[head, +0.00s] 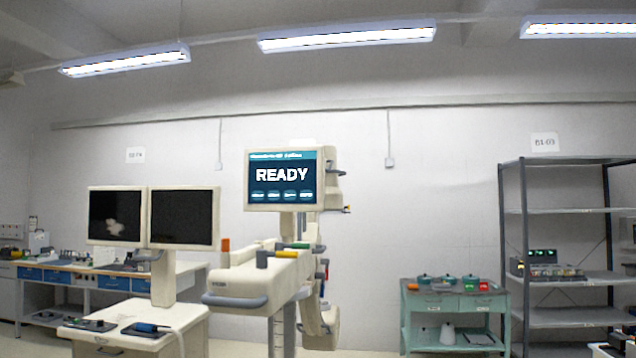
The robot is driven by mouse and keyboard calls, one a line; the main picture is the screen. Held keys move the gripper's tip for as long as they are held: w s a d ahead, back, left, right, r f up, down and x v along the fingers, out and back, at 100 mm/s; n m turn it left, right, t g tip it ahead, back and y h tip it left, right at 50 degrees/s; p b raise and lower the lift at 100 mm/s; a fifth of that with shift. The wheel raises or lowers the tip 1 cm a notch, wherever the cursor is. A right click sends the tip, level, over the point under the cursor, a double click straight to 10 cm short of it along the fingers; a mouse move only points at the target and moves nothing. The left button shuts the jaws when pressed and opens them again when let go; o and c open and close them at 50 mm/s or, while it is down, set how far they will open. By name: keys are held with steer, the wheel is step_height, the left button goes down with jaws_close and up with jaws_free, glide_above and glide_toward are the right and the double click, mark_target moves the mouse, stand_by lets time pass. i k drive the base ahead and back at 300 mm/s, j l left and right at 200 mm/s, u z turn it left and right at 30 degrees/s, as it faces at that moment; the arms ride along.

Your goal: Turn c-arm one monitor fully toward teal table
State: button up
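A cream C-arm machine (252,278) stands in the middle of the head view. On top of it is a monitor (283,180) with a lit blue screen reading READY. The screen faces roughly toward me, and the right side of its casing shows. Small handles or fittings stick out on the right of the casing. A cream cart at the left carries two dark monitors (183,217) side by side, facing me. No label tells which unit is number one. The teal table (455,335) stands to the right of the C-arm, against the back wall. My gripper is not in view.
A grey metal shelf rack (560,211) stands at the far right. A workbench (75,268) with blue drawers runs along the left. The cream monitor cart (140,335) stands close in front at left. Clear space shows between the C-arm and the teal table.

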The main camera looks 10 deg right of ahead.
mark_target(288, 180)
steer(key=l, duration=0.15)
steer(key=i+l, duration=0.3)
steer(key=i, duration=0.15)
steer(key=i+l, duration=0.25)
steer(key=i, duration=0.15)
